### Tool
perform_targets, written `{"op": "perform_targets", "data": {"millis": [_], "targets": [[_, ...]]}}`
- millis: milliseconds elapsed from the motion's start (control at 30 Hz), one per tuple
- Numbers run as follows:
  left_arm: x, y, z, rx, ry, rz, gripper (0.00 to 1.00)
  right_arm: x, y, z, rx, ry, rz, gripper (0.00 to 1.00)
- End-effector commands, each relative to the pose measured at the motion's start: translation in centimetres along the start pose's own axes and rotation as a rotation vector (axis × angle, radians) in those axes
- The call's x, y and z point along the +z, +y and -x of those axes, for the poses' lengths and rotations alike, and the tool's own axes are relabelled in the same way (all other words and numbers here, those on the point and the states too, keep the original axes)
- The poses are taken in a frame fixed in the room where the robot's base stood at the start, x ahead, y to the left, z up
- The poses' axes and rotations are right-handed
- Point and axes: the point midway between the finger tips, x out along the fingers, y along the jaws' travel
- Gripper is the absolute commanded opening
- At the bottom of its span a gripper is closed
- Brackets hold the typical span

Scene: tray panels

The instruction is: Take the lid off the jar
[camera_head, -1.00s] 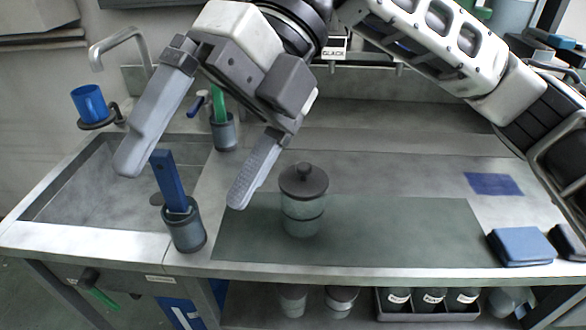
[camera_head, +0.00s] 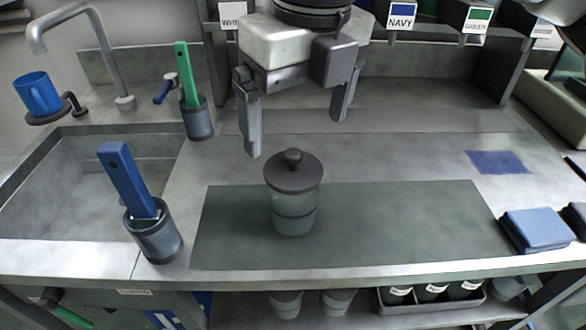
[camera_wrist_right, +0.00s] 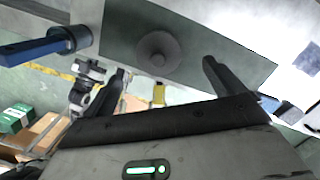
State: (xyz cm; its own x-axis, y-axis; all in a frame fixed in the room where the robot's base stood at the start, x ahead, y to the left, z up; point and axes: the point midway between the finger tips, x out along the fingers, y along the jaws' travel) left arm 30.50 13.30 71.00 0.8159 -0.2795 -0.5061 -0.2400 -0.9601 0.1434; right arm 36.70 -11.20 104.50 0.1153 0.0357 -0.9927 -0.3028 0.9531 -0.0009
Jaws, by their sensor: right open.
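The glass jar (camera_head: 293,214) stands upright on a dark green mat (camera_head: 400,222) on the counter. Its dark grey lid (camera_head: 290,177) with a round knob sits on top. In the right wrist view the lid (camera_wrist_right: 158,54) shows from above, between and beyond the fingers. My right gripper (camera_head: 298,138) is open and empty, pointing down above and behind the jar, its fingers apart from the lid. My left gripper is not in view.
A grey cup with a blue-handled tool (camera_head: 155,240) stands left of the jar, and a cup with a green-handled tool (camera_head: 197,122) stands behind it. A sink (camera_head: 70,190) with a tap is at left. Folded blue cloths (camera_head: 538,230) lie at right.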

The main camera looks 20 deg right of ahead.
Motion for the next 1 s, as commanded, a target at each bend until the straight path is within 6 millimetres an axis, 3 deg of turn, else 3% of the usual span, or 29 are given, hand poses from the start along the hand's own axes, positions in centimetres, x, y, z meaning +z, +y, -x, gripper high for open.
{"op": "perform_targets", "data": {"millis": [233,500,800,967,1000], "targets": [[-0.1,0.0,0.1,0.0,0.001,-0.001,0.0,-0.1,0.1,-1.9,0.0,0.003,0.001,0.94],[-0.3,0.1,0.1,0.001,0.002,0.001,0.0,0.0,0.3,-5.7,0.0,0.003,0.001,0.94],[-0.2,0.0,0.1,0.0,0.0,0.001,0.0,0.0,0.3,-6.2,0.002,0.0,0.001,0.94],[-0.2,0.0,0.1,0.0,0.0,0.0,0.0,0.0,0.3,-6.2,0.002,0.0,0.001,0.49],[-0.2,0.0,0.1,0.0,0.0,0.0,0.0,0.0,0.3,-6.2,0.002,0.0,0.001,0.46]]}}
